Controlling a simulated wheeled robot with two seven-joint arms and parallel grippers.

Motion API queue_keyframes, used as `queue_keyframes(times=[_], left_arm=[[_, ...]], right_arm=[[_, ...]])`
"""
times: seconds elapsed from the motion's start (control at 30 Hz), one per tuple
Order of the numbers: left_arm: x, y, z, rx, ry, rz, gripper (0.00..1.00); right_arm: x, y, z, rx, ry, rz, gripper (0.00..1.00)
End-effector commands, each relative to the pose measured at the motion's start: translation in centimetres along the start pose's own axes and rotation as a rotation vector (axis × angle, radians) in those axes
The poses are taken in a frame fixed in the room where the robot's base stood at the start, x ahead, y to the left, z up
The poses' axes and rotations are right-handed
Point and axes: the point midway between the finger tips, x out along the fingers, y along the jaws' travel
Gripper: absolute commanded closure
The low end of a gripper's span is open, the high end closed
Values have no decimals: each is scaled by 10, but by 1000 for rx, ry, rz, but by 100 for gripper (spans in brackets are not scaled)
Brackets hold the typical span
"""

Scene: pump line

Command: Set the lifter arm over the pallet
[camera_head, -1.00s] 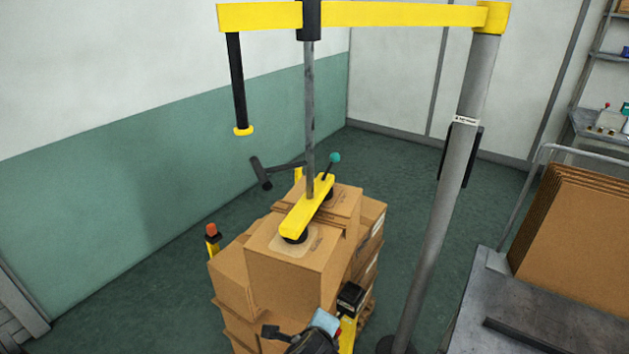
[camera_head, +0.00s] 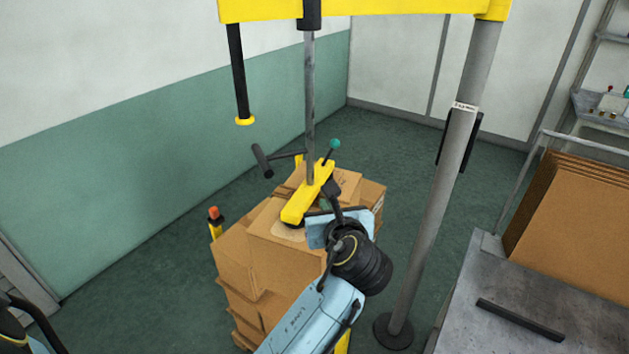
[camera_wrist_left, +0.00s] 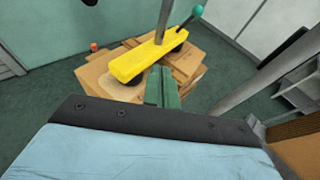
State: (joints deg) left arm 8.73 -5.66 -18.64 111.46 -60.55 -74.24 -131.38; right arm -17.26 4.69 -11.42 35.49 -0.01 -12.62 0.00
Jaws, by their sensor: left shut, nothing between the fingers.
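The yellow lifter arm (camera_head: 400,8) runs across the top from a grey post (camera_head: 437,200). A grey tube (camera_head: 309,110) hangs from it to a yellow lifting bar (camera_head: 307,197) with dark cups beneath and a teal-knobbed lever (camera_head: 334,145). The bar is at the top of a carton stack (camera_head: 285,250); whether it touches is unclear. My left gripper (camera_head: 324,208) is just right of the bar. In the left wrist view its green fingers (camera_wrist_left: 161,76) are together and empty, just short of the bar (camera_wrist_left: 140,62). My right gripper is out of view.
A black hanging handle (camera_head: 239,75) is at the left of the lifter arm. A black-gripped handle (camera_head: 262,160) stands behind the stack and a red-topped yellow post (camera_head: 214,220) left of it. A grey table (camera_head: 500,290) and flat cardboard (camera_head: 570,215) are at right.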

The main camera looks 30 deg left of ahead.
Motion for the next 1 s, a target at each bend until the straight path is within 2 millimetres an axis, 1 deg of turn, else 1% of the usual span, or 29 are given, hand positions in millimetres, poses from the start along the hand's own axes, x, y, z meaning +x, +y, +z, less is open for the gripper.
queue_keyframes(times=[0.4, 0.53, 0.7, 0.8, 1.0], left_arm=[[86, 1, 1, -4, 1, 3, 100], [107, 1, 7, -4, 1, 2, 100], [123, 1, 10, -5, 2, 0, 100], [127, 1, 12, -6, 2, 0, 100], [128, 1, 12, -6, 3, 0, 100]], right_arm=[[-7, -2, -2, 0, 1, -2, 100], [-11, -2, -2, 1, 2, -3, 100], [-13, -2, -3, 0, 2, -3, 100], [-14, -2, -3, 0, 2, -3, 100], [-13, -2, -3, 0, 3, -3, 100]])
